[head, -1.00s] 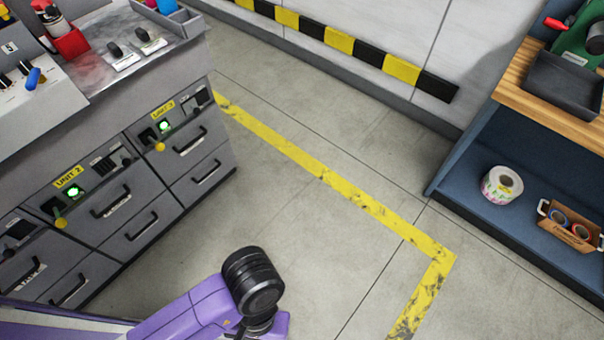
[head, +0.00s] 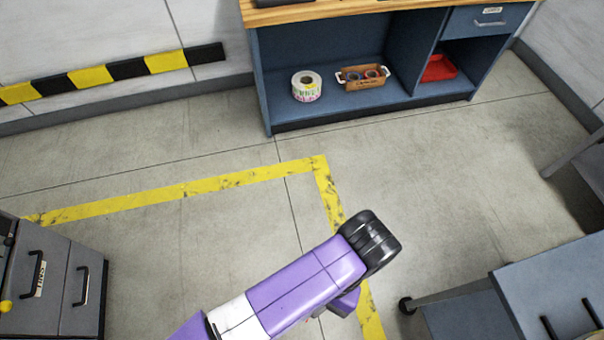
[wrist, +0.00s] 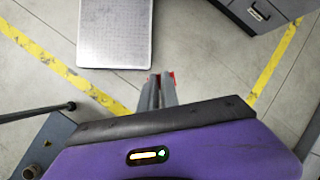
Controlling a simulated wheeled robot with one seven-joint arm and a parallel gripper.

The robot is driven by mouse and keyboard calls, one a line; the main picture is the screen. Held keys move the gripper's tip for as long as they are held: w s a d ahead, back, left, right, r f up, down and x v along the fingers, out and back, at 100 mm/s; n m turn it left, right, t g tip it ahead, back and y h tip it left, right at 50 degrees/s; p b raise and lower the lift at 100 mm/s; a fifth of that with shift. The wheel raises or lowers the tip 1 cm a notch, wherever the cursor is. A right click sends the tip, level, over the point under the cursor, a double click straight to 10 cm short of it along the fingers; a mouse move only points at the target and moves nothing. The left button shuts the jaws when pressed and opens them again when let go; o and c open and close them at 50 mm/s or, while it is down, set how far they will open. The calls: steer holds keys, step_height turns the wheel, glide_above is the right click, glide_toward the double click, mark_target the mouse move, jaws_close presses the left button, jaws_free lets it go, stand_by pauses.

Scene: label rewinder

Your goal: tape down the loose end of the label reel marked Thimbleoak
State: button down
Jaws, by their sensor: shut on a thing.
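A label reel (head: 306,86), white with pink and green print and a pale core, sits on the lower shelf of the blue bench (head: 325,105) in the head view. Its marking and any loose end are too small to make out. Beside it is a brown handled box (head: 362,83) holding blue and red tape rolls. My gripper (wrist: 162,77) shows in the wrist view, pointing down over the floor, its fingers close together on a small red thing (wrist: 172,77). The fingers hide most of that thing. The gripper is out of the head view, well apart from the reel.
A red tray (head: 440,68) is in the bench's right compartment. Grey drawers (head: 50,285) stand at lower left and a blue wheeled cart (head: 540,290) at lower right. Yellow tape (head: 180,190) marks the floor. Open floor lies before the bench.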

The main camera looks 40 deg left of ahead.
steer(key=w+d+r+m+t+y, duration=0.3)
steer(key=w+d+m+t, duration=0.1)
steer(key=w+d+m, duration=0.6)
steer(key=w+d+r+m+t+y, duration=0.35)
steer(key=w+d+m, duration=0.35)
steer(key=w, duration=0.5)
steer(key=w+d+r+m+t+h, duration=0.1)
steer(key=d+r+m+t+h, duration=0.25)
steer(key=d, duration=0.65)
steer(key=w+d+r+m+t+h, duration=0.1)
steer(key=d+r+m+t+h, duration=0.3)
steer(key=d, duration=0.7)
steer(key=w+d+r+m, duration=0.1)
steer(key=d+r+m, duration=0.1)
steer(key=d+m, duration=0.6)
steer(key=shift+w+d+f+n+b, duration=0.4)
steer(key=shift+w+d+f+b, duration=0.15)
steer(key=shift+d+f+b, duration=0.3)
steer(key=shift+w+d+f+n+b, duration=0.35)
steer(key=shift+w+d+f+b, duration=0.25)
steer(key=shift+f+b, duration=0.4)
steer(key=shift+w+d+f+n+b, duration=0.45)
steer(key=shift+d+f+b, duration=0.3)
steer(key=shift+f, duration=0.25)
steer(key=shift+w+f, duration=0.15)
steer(key=shift+f, duration=0.1)
steer(key=c, duration=1.5)
jaws_free()
